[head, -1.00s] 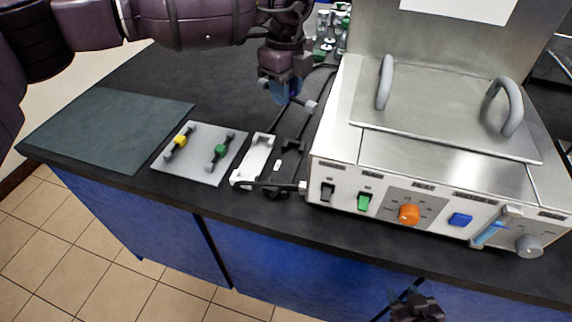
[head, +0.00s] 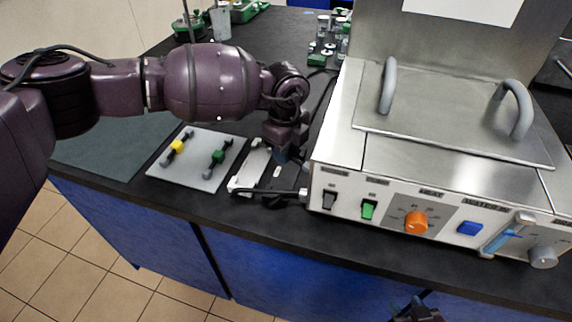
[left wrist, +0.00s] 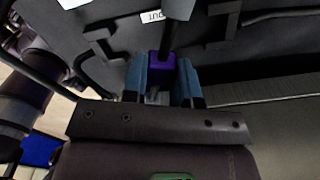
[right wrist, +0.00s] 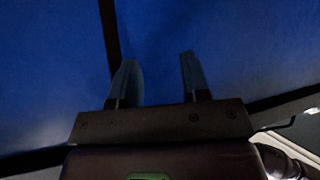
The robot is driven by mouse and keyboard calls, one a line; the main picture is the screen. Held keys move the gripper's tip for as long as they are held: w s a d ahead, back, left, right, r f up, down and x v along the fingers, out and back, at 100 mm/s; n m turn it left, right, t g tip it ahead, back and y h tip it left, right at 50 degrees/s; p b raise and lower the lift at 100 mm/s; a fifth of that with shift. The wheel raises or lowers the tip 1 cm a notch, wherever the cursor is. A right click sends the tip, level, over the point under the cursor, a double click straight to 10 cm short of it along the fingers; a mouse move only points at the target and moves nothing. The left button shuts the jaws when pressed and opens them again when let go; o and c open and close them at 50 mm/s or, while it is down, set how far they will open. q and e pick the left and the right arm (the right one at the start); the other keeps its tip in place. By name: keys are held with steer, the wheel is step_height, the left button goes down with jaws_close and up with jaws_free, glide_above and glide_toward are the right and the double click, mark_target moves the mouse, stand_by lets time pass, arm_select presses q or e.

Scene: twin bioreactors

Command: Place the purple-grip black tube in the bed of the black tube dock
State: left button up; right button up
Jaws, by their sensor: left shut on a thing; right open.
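My left gripper (head: 290,158) is low over the black tube dock (head: 284,179), beside the heater's left side. In the left wrist view its blue fingers (left wrist: 161,82) are shut on the purple grip of the black tube (left wrist: 161,65). The tube's dark shaft runs up from the grip in that view, over the dark dock with its upside-down "OUT" label (left wrist: 151,16). I cannot tell whether the tube touches the bed. In the head view the gripper hides the tube. My right gripper (right wrist: 158,80) is open and empty, facing the blue cabinet front; it shows at the head view's bottom edge (head: 418,310).
The white dock (head: 252,167) lies directly left of the black dock. A grey plate (head: 195,172) holds yellow-grip (head: 177,146) and green-grip (head: 218,156) pieces. The steel heater unit (head: 335,170) stands close on the right. A black hose (head: 265,192) crosses the docks' front.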

mark_target(286, 174)
arm_select(q)
step_height(286, 174, down, 5)
steer(key=shift+r+b, duration=0.2)
steer(key=shift+b, duration=0.2)
steer(key=shift+f, duration=0.25)
steer(key=shift+r, duration=0.1)
steer(key=o, duration=0.4)
steer(key=shift+f, duration=0.2)
steer(key=o, duration=0.5)
